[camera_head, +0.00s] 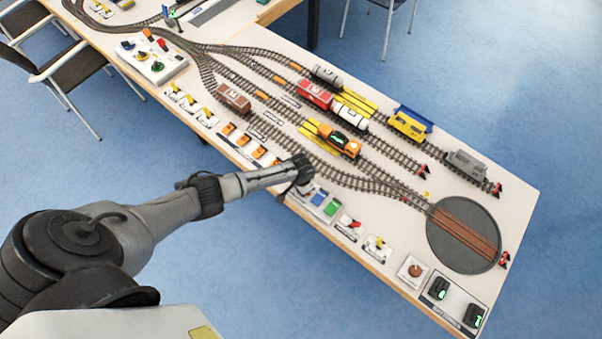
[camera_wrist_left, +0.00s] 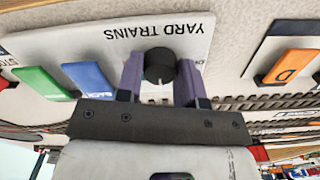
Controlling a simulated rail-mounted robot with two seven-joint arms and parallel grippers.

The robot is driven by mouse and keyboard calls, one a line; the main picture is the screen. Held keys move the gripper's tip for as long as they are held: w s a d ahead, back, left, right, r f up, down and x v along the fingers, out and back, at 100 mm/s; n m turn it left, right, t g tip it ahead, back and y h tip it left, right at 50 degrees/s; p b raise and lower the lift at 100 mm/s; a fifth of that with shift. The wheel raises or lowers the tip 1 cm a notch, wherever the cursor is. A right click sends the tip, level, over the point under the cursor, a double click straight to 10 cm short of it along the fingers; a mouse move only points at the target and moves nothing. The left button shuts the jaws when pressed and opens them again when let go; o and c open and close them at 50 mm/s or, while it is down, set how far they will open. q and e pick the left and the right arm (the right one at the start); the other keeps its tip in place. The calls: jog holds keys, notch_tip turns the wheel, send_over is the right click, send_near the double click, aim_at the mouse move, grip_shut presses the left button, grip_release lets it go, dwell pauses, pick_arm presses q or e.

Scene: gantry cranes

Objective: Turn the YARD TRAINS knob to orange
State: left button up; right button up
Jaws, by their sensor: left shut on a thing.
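The YARD TRAINS panel (camera_wrist_left: 75,42) is a white plate with its lettering upside down in the left wrist view. Its round black knob (camera_wrist_left: 159,62) sits between the two purple fingers of my left gripper (camera_wrist_left: 161,74), which is shut on it. A pointer mark on the knob and its colour marks cannot be made out. In the head view my left gripper (camera_head: 301,172) is over the table's front edge and hides the knob. My right gripper is not in view.
A blue button (camera_wrist_left: 87,78) and a green button (camera_wrist_left: 42,83) lie beside the knob. Tracks with trains, including an orange locomotive (camera_head: 338,139), run behind. A turntable (camera_head: 434,240) is at the right.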

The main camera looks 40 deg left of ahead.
pick_arm(q)
jog(key=m, duration=0.3)
jog(key=shift+m, duration=0.4)
jog(key=m, duration=0.3)
jog(key=shift+m, duration=0.3)
jog(key=m+b, duration=0.1)
jog(key=m, duration=0.3)
jog(key=shift+m, duration=1.9)
jog(key=o, duration=0.9)
